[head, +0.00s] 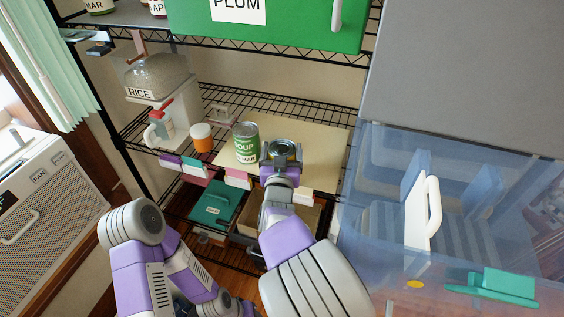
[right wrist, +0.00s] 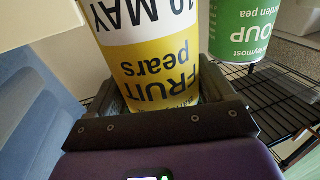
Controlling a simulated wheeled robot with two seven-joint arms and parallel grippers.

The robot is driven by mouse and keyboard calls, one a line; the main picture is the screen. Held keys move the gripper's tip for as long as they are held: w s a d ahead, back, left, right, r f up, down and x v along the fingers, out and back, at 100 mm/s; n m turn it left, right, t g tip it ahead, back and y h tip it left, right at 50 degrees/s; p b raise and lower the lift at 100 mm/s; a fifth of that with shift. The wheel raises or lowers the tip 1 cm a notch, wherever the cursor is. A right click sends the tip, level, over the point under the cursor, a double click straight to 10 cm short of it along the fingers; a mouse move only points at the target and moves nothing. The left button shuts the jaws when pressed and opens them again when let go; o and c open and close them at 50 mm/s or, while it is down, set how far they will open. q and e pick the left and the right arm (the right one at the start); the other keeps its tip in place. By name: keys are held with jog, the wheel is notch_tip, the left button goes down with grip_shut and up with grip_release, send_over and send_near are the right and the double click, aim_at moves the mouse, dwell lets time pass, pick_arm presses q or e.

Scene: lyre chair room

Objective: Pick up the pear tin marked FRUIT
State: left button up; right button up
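The pear tin (right wrist: 155,70) has a yellow and white label reading FRUIT, pears and 10 MAY, upside down in the right wrist view. In the head view its metal top (head: 283,147) shows beside the green soup tin (head: 246,143), on the shelf board. My right gripper (head: 283,160) is around the pear tin, with one dark finger on each side. In the right wrist view (right wrist: 160,100) the tin nearly fills the gap; I cannot tell whether both fingers press on it. My left arm is at the lower left of the head view; its gripper is out of view.
A green PLUM box (head: 290,25) is above. A clear blue bin (head: 385,190) stands close on the right.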

jog(key=c, duration=0.7)
jog(key=shift+r, duration=0.2)
notch_tip(320, 180, up, 18)
jog(key=p, duration=1.5)
jog(key=shift+f+p, duration=0.15)
jog(key=shift+p, duration=0.25)
